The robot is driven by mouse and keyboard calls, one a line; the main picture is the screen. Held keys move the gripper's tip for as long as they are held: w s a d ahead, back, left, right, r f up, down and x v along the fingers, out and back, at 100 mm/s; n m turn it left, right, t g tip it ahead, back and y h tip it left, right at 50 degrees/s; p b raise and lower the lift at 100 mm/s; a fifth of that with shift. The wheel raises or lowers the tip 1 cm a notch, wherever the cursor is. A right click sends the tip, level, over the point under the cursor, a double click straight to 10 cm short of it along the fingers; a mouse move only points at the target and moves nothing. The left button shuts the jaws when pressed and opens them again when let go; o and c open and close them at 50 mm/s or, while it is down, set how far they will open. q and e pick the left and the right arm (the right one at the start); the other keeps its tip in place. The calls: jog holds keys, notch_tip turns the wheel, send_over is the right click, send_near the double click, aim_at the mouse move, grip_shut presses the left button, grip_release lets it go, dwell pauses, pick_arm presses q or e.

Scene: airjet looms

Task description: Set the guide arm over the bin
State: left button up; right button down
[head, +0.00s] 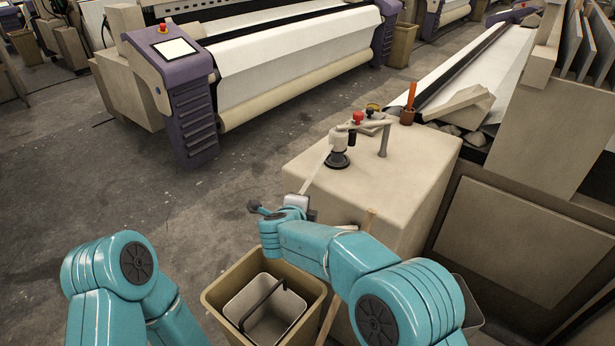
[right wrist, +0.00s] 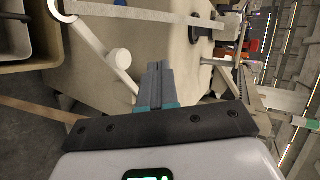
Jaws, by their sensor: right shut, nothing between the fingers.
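The guide arm (head: 314,172) is a thin pale bar sloping from a black-based fitting on the cabinet top down toward my right gripper (head: 309,213), which hides its lower end. In the right wrist view, my right gripper (right wrist: 157,82) is shut and empty. A pale bar (right wrist: 100,48) with a ring end and a round knob passes close beside its fingers; whether they touch it I cannot tell. The tan bin (head: 222,290) stands below in the head view, with a grey black-handled bucket inside; my right forearm covers part of its rim. My left gripper is out of view.
The beige cabinet (head: 418,165) carries a bent post (head: 384,138), a red knob (head: 358,117) and a brown cup with an orange handle (head: 408,115). A wooden strip (head: 333,305) leans beside the bin. Looms stand behind and at right. Floor at left is clear.

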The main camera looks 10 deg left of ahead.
notch_tip(320, 180, up, 12)
jog(key=p, duration=0.1)
jog(key=shift+s+r, duration=0.1)
dwell(0.5)
